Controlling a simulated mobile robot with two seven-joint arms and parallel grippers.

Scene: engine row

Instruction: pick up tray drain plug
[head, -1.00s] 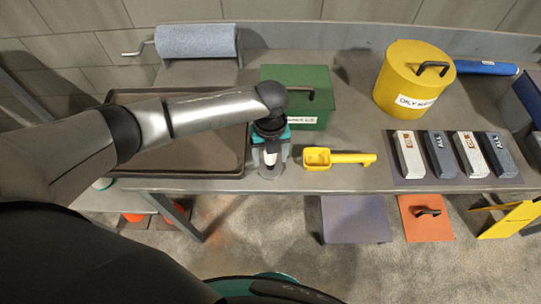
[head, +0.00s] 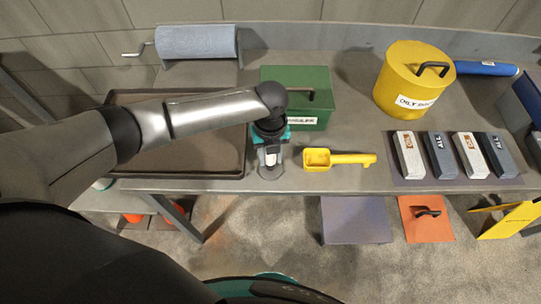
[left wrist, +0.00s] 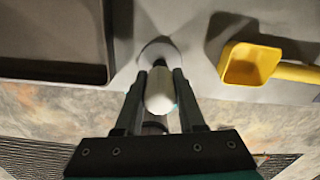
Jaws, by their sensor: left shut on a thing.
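The tray drain plug (left wrist: 160,92) is a pale, rounded piece between the fingertips of my left gripper (left wrist: 155,78) in the left wrist view. My left gripper is shut on it. In the head view my left gripper (head: 270,163) points down at the bench's front edge, just right of the dark tray (head: 243,150). A pale round disc (left wrist: 158,50) shows beyond the fingertips; I cannot tell whether the plug touches it. My right gripper is not in view.
A yellow scoop (head: 318,160) lies close to the right of my left gripper. A green box (head: 318,82) stands just behind it. A yellow oily-waste can (head: 400,80) and several labelled blocks (head: 440,155) are farther right.

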